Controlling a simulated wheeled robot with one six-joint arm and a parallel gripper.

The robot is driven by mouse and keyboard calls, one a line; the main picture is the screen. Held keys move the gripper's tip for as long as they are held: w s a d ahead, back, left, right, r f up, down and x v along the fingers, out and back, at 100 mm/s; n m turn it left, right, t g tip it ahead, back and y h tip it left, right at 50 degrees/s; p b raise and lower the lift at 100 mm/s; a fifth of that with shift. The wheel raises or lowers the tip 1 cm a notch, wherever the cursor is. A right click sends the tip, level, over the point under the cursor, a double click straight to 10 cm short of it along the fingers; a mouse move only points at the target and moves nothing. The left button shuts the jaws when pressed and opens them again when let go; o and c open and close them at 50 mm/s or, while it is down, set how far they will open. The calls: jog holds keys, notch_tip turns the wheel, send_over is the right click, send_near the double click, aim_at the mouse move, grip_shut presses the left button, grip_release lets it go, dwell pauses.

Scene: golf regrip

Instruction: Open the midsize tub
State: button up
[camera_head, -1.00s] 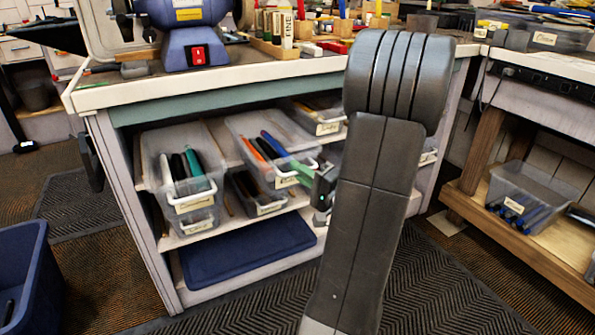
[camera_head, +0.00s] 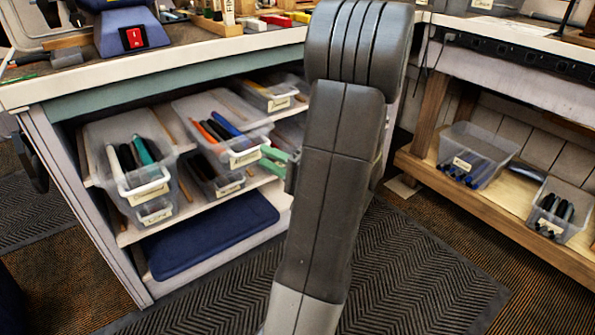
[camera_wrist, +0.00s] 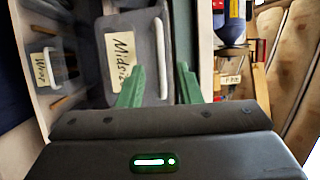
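The midsize tub (camera_head: 245,143) is a clear tub on the upper shelf under the bench, with orange and blue grips in it. Its front label (camera_wrist: 122,58) reads "Mids..." in the wrist view, and its pale handle bar (camera_wrist: 161,60) runs beside the label. My gripper (camera_wrist: 159,70) has two green fingers, spread apart. In the wrist view the bar appears between the fingertips; I cannot tell whether they touch it. In the head view a green part of my gripper (camera_head: 273,160) shows by the tub's front right, the rest hidden behind my arm.
A tub with black and teal grips (camera_head: 140,185) stands to the left. A smaller tub (camera_head: 222,185) sits below the midsize one. A navy mat (camera_head: 215,235) lies on the bottom shelf. The right shelf holds tubs with blue (camera_head: 475,155) and dark (camera_head: 560,210) grips.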

aim_at(253, 150)
jog(key=v, duration=0.8)
jog(key=shift+s+d+p, duration=0.2)
jog(key=shift+d+p, duration=0.1)
jog(key=shift+p, duration=0.15)
jog(key=shift+f, duration=0.1)
jog(key=b+x, duration=0.1)
jog(key=x, duration=1.3)
jog(key=shift+b, duration=0.4)
